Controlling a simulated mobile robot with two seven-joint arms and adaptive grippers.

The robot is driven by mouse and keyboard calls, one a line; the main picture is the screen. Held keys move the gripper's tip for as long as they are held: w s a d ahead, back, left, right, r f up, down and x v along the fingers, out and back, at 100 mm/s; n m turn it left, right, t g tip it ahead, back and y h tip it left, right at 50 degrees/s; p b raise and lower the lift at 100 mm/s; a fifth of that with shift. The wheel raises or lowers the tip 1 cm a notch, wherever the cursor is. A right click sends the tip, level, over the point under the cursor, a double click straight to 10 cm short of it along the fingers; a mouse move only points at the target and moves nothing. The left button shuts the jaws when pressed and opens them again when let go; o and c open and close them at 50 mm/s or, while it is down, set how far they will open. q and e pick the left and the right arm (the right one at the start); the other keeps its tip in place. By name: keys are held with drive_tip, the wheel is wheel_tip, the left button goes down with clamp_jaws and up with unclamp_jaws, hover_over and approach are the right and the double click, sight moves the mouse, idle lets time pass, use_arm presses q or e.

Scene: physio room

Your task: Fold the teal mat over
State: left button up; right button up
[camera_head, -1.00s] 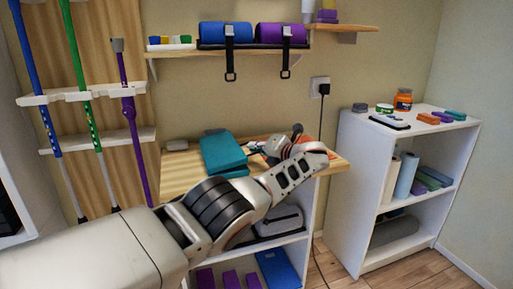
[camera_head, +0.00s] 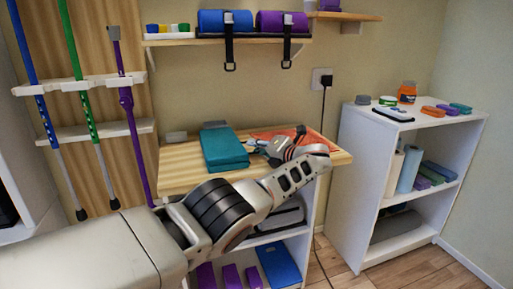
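The teal mat (camera_head: 224,150) lies on the wooden top of the low shelf unit. My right gripper is not in view.
The wooden top (camera_head: 178,172) has bare room left of the mat. A flat orange-red item (camera_head: 262,135) lies behind my gripper. A white shelf unit (camera_head: 372,150) stands at the right; a wall shelf (camera_head: 185,41) hangs above.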

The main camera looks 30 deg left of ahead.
use_arm(q)
drive_tip(key=shift+v, duration=0.95)
drive_tip(key=v, duration=1)
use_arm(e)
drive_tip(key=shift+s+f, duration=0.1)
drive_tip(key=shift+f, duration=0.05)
